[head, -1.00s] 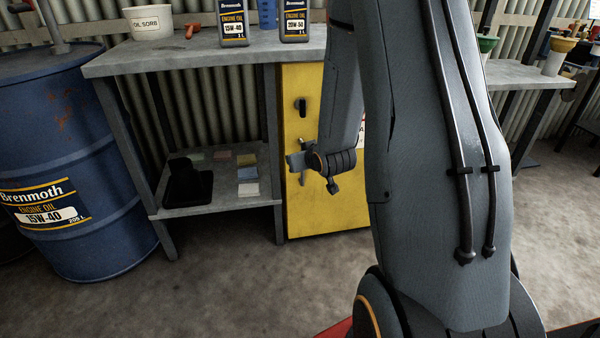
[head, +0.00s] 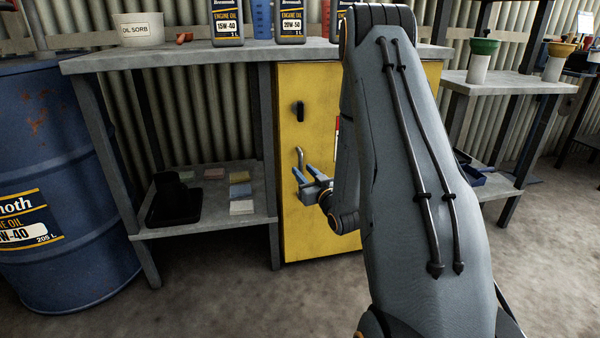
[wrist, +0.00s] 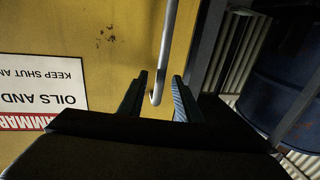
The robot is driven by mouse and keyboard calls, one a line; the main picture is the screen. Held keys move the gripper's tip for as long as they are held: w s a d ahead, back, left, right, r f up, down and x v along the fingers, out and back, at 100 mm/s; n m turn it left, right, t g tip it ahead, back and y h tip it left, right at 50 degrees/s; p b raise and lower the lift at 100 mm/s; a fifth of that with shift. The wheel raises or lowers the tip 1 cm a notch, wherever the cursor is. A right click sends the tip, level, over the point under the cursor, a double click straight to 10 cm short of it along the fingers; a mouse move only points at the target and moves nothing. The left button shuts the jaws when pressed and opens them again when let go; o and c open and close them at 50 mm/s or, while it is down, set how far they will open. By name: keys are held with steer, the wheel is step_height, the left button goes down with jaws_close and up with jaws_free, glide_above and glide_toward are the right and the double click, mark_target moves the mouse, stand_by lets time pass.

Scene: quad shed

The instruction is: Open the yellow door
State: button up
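The yellow door (head: 312,220) is the front of a cabinet under the bench, and it looks shut. A black latch knob (head: 299,111) sits near its upper left. Below that is a metal bar handle (head: 299,157). My gripper (head: 304,172) is in front of the door at the handle's lower end, with its fingers apart. In the wrist view the handle (wrist: 165,50) reaches down between the two fingertips of my gripper (wrist: 160,90), with gaps on both sides. The wrist view also shows the yellow door (wrist: 110,45) with an upside-down sign. My arm hides the door's right part.
A grey workbench (head: 180,60) with oil bottles on top stands over the cabinet. Its lower shelf (head: 205,220) holds a black item and small coloured blocks. A blue oil drum (head: 60,190) stands at left. The concrete floor (head: 215,300) in front is clear.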

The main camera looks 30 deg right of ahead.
mark_target(301, 169)
steer(key=shift+w+d+b, duration=0.1)
steer(key=shift+w+b, duration=0.25)
steer(key=shift+w, duration=1.2)
steer(key=shift+c, duration=0.3)
jaws_close()
